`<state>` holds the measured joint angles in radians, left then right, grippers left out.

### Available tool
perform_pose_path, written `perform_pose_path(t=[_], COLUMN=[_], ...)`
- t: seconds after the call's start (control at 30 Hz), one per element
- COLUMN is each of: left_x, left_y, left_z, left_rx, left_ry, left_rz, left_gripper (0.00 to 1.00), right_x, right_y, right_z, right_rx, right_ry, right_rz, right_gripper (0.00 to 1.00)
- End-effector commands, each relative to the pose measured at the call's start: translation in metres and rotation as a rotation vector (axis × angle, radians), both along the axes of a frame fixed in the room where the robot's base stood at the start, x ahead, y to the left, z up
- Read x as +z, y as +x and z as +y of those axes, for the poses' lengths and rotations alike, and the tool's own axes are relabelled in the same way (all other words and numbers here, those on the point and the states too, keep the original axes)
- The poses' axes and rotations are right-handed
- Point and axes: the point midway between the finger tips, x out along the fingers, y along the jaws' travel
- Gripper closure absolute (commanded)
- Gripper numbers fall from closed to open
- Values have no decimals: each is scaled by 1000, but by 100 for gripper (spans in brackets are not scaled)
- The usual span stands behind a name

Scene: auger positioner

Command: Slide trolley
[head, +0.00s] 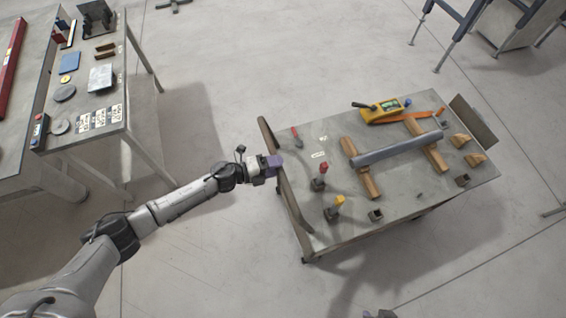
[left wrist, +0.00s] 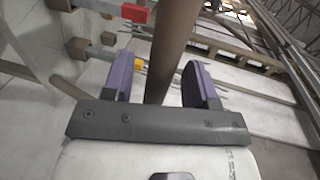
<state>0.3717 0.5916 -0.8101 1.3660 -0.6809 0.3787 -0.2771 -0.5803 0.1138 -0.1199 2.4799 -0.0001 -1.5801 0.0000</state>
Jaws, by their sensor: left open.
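The trolley (head: 407,193) is a grey-topped cart with a brown tubular handle (head: 285,190) along its left end. My left gripper (head: 270,164) has purple fingers and is at the upper half of that handle. In the left wrist view the handle bar (left wrist: 172,50) runs between the two spread fingers of the left gripper (left wrist: 160,82). The jaws are open around the bar, with visible gaps on both sides. I do not make out my right gripper in either view.
The trolley carries a grey cylinder (head: 400,149) on wooden blocks, a yellow device (head: 382,111) and several small tools. A workbench (head: 100,62) stands at the upper left. A frame with grey legs (head: 448,48) is at the upper right. The floor between bench and trolley is clear.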

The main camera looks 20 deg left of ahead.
Motion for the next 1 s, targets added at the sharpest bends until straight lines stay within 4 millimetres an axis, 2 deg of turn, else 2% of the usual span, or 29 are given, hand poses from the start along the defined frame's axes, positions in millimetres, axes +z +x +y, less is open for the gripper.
perform_pose_path(t=[0.1,0.3,0.67,1.0], left_x=[-2,-5,-6,-6], left_y=[10,17,19,18], left_z=[-11,-21,-23,-23], left_rx=[1,1,0,0], left_ry=[-1,1,0,0], left_rz=[-1,-1,0,0], left_gripper=[47,47,47,78], right_x=[0,0,0,0], right_y=[0,0,0,0], right_z=[0,-1,-3,-2], right_rx=[0,2,8,6], right_ry=[0,-2,-11,-8], right_rz=[0,0,0,0], right_gripper=[57,57,57,57])
